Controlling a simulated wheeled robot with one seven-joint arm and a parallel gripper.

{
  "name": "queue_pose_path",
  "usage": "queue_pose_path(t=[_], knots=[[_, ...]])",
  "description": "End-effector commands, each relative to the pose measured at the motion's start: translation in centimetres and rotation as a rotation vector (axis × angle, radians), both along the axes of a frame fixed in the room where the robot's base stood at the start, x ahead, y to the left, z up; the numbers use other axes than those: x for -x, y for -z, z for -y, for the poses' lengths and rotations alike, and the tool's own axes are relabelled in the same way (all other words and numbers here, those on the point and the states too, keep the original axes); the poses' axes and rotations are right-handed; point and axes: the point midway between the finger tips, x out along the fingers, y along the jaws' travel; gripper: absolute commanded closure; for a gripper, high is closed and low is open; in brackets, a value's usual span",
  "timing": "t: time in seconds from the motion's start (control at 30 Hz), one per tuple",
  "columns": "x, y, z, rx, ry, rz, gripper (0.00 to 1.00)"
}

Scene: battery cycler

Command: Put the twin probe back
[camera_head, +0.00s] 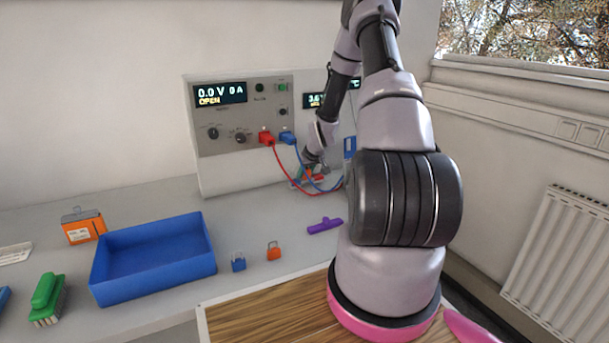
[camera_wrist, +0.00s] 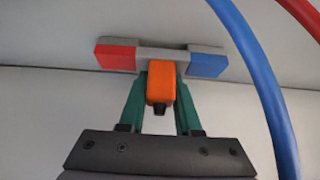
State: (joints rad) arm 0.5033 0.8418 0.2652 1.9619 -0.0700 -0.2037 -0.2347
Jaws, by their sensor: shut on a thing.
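The twin probe (camera_wrist: 160,80) has an orange grip and a grey crossbar with a red block at its left end and a blue block at its right end. My gripper (camera_wrist: 160,95) is shut on the orange grip, with a green finger on each side in the wrist view. The crossbar lies beyond the fingertips, close to a pale grey surface; I cannot tell whether it touches. In the head view my gripper (camera_head: 312,171) is low beside the cycler's front right, and the probe there is small and partly hidden. Its rest is not clearly visible.
The cycler (camera_head: 240,165) stands against the wall, with red (camera_head: 279,165) and blue (camera_head: 298,156) leads looping near my gripper. A blue tray (camera_head: 152,285), an orange battery pack (camera_head: 82,229), two small padlocks, a purple piece (camera_head: 325,226) and a green brush (camera_head: 48,298) lie on the bench.

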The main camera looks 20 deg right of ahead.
Motion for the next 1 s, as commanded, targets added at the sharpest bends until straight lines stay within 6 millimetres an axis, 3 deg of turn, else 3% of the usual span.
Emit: queue_pose_path(t=[0.13, 0.17, 0.2, 0.23, 0.63, 1.0], knots=[[0.0, 0.3, 0.0, -0.001, -0.001, -0.001, 1.00], [0.0, 0.2, 0.0, 0.000, 0.000, -0.001, 0.56], [0.0, 0.2, 0.0, 0.000, 0.000, 0.000, 0.41], [0.0, 0.2, 0.0, 0.000, 0.000, 0.000, 0.38], [0.2, -0.5, 0.0, 0.000, 0.000, 0.001, 0.38], [4.1, -6.7, 0.3, 0.001, 0.002, 0.003, 0.38]])
